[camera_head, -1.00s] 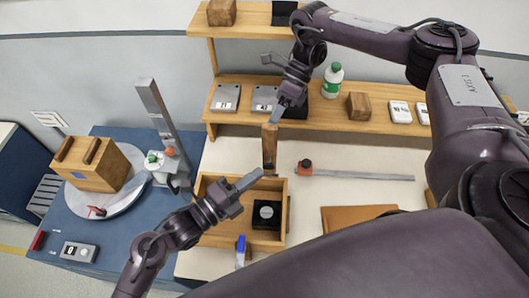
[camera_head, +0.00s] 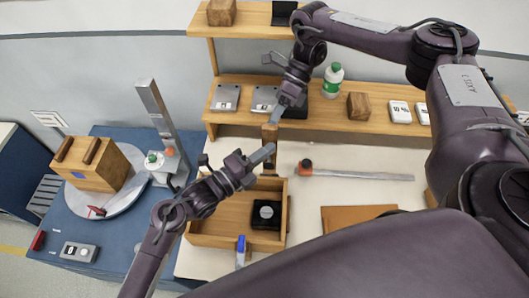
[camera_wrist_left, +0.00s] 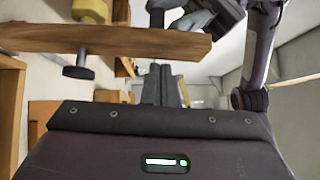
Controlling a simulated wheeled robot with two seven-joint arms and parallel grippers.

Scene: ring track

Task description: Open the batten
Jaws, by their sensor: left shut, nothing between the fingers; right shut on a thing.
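The batten is a narrow wooden bar (camera_head: 269,133) above the back of an open wooden box (camera_head: 213,240).
A black block (camera_head: 266,214) lies in the wooden box. A metal bar with an orange end (camera_head: 360,175) lies to the right. The shelf behind holds a green bottle (camera_head: 333,80) and a wooden cube (camera_head: 359,106). A blue table (camera_head: 120,245) stands at left.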

